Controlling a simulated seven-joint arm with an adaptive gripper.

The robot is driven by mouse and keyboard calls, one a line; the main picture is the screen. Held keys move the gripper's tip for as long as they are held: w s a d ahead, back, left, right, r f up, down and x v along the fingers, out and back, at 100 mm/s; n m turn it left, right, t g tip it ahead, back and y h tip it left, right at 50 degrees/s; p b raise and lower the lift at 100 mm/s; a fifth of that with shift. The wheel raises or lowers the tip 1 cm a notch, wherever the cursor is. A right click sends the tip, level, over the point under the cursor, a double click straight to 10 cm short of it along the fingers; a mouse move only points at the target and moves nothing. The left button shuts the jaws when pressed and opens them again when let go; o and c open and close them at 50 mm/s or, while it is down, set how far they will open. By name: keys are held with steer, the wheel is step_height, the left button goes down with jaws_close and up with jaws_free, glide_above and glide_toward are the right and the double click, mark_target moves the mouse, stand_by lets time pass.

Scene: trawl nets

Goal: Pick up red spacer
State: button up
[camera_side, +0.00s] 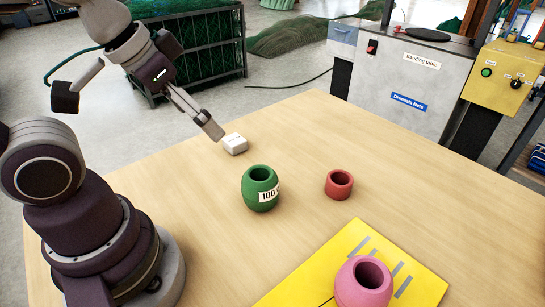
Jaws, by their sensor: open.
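The red spacer (339,186) is a short hollow ring standing upright on the wooden table, right of the middle of the side view. My gripper (217,135) is up and to the left of it, pointing down and right, with its fingertips close to a small white block (235,144). It is open and apart from the red spacer. The side view cannot show whether the fingertips touch the white block. Nothing hides the red spacer.
A green barrel-shaped float (259,189) with a "100" label stands left of the red spacer. A pink float (363,284) stands on a yellow mat (424,285) at the front right. The wooden table (300,125) is bare behind the spacer. A grey banding table (400,85) stands beyond.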

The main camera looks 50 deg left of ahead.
steer(key=m+g+h, duration=0.1)
steer(key=m, duration=0.2)
glide_above(340, 178)
steer(key=s, duration=0.6)
step_height(340, 178, down, 10)
steer(key=x, duration=1)
steer(key=shift+w+d+f, duration=0.1)
steer(key=shift+d+f, duration=0.05)
steer(key=shift+f, duration=0.1)
steer(key=shift+c, duration=0.2)
steer(key=c, duration=1.2)
